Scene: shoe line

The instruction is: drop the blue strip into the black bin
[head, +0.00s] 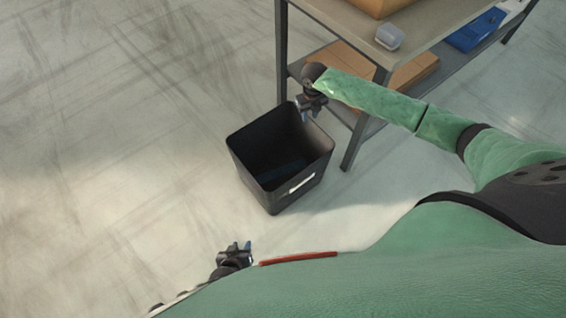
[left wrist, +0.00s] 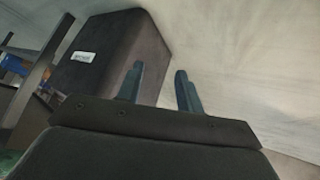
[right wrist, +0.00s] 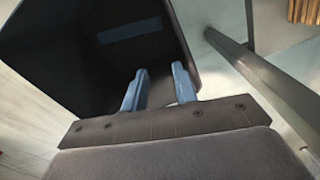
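The black bin (head: 270,199) stands upright on the floor beside the table. The blue strip (right wrist: 130,30) lies inside the bin in the right wrist view, and in the head view it shows as a dark blue band (head: 288,169) low inside. My right gripper (head: 306,112) is above the bin's far right edge. Its two fingers (right wrist: 160,70) are apart with nothing between them. My left gripper (head: 241,247) is low in the head view, away from the bin. Its fingers (left wrist: 160,70) are apart and empty.
A table (head: 348,18) with a lower shelf stands right behind the bin, its legs close to the bin and my right arm. A small clear box (head: 389,37) sits on its top. A blue tray (head: 474,31) lies further right. Floor at the left is clear.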

